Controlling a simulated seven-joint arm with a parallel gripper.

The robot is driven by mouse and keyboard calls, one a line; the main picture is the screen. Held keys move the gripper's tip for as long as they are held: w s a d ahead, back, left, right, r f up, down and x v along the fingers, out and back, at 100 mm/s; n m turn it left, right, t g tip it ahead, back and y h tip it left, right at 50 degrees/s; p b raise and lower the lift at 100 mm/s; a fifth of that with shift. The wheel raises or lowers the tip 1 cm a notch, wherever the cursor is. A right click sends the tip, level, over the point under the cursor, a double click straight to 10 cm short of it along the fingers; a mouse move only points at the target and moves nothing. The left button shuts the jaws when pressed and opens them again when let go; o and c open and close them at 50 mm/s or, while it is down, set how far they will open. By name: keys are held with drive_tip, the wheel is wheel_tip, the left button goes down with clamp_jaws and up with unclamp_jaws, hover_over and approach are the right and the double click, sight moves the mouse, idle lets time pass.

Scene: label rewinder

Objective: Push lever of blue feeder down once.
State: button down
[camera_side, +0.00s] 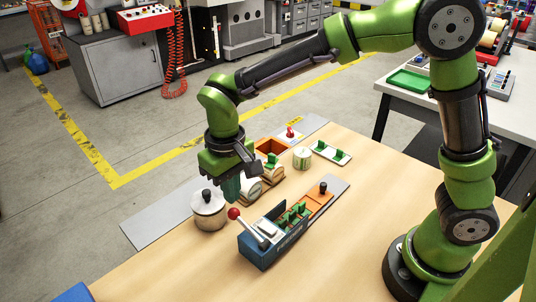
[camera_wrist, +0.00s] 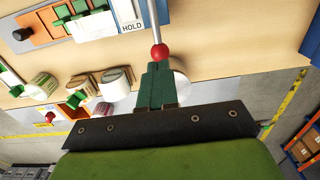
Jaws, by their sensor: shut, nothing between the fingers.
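The blue feeder (camera_side: 270,250) stands on the wooden table in the side view, with a white top and green parts. Its lever leans up and out to the left, ending in a red ball (camera_side: 233,213). In the wrist view the red ball (camera_wrist: 158,51) and grey rod show just past my fingertips, beside the feeder's white top with a HOLD label (camera_wrist: 130,15). My gripper (camera_side: 231,198) is shut and empty, pointing down just above the ball. In the wrist view its green fingers (camera_wrist: 158,68) look very near the ball; I cannot tell whether they touch.
Label rolls (camera_side: 272,174) and a white roll (camera_side: 302,158) stand behind. An orange plate with a black knob (camera_side: 322,190) adjoins the feeder. The table's front is clear.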

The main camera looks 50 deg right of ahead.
wheel_tip(320, 180, up, 6)
drive_tip(key=shift+r, duration=0.15)
idle(0.6)
drive_tip(key=shift+w, duration=0.1)
drive_tip(key=s+d+r+m+t+y, duration=0.1)
drive_tip(key=s+d+r+m+t, duration=0.1)
drive_tip(key=s+d, duration=0.4)
drive_tip(key=s+d+r+m+t+y, duration=0.1)
drive_tip(key=s+d+t, duration=0.4)
drive_tip(key=d, duration=0.5)
drive_tip(key=shift+s+d+r+m, duration=0.2)
drive_tip(key=shift+s+r+m, duration=0.3)
drive_tip(key=shift+s+r, duration=0.5)
